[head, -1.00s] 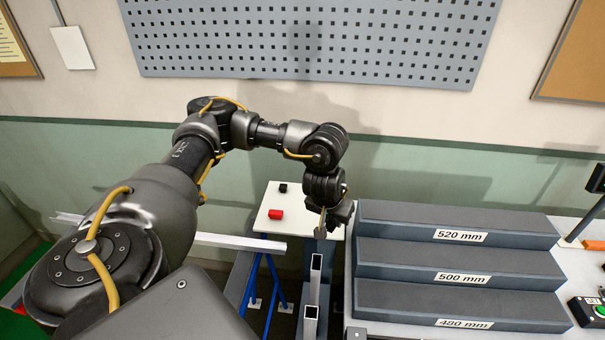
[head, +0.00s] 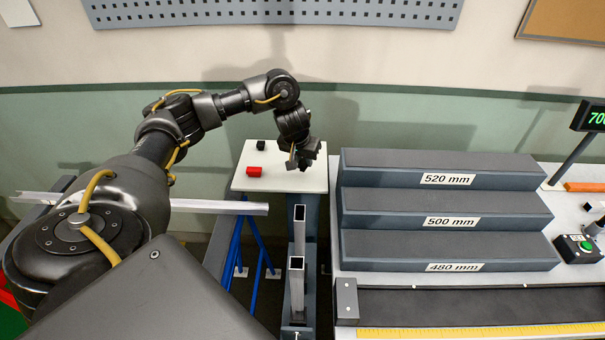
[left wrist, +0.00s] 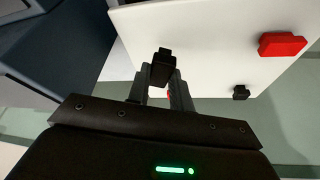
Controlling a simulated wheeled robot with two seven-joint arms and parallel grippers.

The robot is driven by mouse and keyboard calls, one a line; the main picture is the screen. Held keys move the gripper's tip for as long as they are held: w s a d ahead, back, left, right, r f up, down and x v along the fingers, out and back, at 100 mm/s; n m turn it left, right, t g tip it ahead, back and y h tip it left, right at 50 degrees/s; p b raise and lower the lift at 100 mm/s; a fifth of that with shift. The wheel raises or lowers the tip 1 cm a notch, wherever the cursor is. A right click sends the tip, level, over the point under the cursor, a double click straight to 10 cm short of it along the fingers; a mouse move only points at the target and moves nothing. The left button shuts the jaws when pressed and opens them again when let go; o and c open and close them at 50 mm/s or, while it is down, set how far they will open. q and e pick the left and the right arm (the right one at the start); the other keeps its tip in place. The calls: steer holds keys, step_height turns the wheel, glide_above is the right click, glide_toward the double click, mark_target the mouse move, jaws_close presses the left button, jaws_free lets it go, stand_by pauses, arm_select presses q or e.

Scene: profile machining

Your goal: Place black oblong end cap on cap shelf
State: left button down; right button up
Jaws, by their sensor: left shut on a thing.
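My left gripper (head: 301,163) is over the right part of the white cap shelf (head: 283,183). In the left wrist view its fingers (left wrist: 161,84) are shut on a black end cap (left wrist: 162,66), which sticks out past the fingertips. The white shelf surface (left wrist: 205,40) lies behind it. In the head view the held cap is hard to tell from the dark gripper. I cannot tell whether the cap touches the shelf. My right gripper is not in view.
A red cap (head: 254,172) and a small black cap (head: 261,146) sit on the shelf's left part. Stepped blocks (head: 447,205) marked 520, 500 and 480 mm stand close on the right.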

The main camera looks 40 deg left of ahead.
arm_select(q)
steer(key=shift+w+a+f, duration=0.4)
steer(key=shift+f, duration=0.25)
steer(key=f+b, duration=0.1)
steer(key=f, duration=0.1)
steer(key=shift+a+f+b, duration=0.2)
steer(key=shift+f+b, duration=0.15)
steer(key=shift+f, duration=0.05)
steer(key=shift+w+f, duration=0.2)
steer(key=shift+f, duration=0.3)
steer(key=shift+r, duration=0.1)
steer(key=shift+s, duration=0.1)
steer(key=c, duration=1.3)
jaws_free()
steer(key=shift+f, duration=0.2)
steer(key=shift+o, duration=0.2)
